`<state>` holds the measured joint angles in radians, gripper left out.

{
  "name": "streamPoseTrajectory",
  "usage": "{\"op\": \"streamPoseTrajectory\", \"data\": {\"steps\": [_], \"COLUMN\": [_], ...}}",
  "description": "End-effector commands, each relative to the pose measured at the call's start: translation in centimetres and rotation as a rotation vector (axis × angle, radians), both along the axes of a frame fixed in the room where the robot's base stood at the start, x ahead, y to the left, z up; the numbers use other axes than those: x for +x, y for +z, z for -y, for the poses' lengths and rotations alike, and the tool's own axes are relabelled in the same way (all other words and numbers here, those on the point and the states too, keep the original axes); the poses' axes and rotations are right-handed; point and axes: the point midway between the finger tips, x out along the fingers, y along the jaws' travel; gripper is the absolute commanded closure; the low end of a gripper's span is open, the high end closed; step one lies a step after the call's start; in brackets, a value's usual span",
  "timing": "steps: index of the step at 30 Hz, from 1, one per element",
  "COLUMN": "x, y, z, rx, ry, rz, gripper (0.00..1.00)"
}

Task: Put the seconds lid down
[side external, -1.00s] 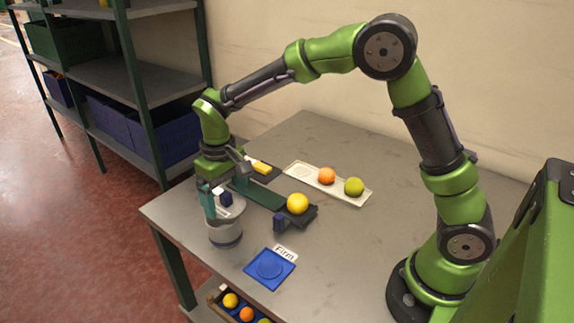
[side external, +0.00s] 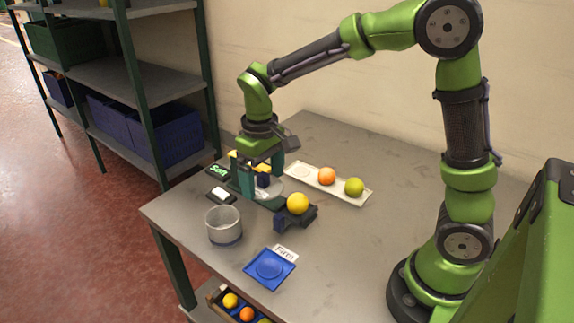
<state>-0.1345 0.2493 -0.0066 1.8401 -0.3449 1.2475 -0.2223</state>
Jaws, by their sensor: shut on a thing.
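My gripper (side external: 262,178) points down with its teal fingers shut on the dark blue knob of the seconds lid (side external: 270,194), a pale grey disc. The lid is held level over the table's middle, left of the yellow fruit. I cannot tell whether it touches what is beneath it. The seconds tin (side external: 224,226), a grey round pot with a dark band near its base, stands open at the front left of the table. The spot under the lid is largely hidden by the lid and fingers.
A yellow fruit (side external: 298,203) sits on a dark device (side external: 293,219) close right of the lid. A white tray (side external: 339,190) with fruit lies behind. A "Soft" sign (side external: 217,171), a white block (side external: 220,195) and a blue dish (side external: 270,269) with a "Firm" card (side external: 285,253) are nearby.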

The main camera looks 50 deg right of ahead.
Motion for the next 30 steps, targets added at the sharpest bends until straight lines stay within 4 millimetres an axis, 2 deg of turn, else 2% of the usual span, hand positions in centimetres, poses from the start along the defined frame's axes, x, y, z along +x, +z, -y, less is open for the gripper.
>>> {"op": "streamPoseTrajectory", "data": {"steps": [1, 6, 12, 15, 21, 27, 30], "x": [2.1, 7.4, 12.4, 14.3, 16.4, 17.1, 17.1], "y": [0.4, 1.9, 3.0, 3.4, 3.8, 3.9, 2.9], "z": [1.1, 4.8, 10.0, 12.7, 16.9, 18.7, 19.0], "rx": [-0.001, -0.003, -0.004, -0.003, -0.002, 0.002, 0.002], "ry": [-0.008, -0.008, -0.011, -0.013, -0.011, -0.007, -0.005], "rz": [0.000, -0.007, -0.010, -0.008, 0.000, 0.006, 0.004], "gripper": [0.41, 0.41, 0.41, 0.41, 0.41, 0.41, 0.41]}}
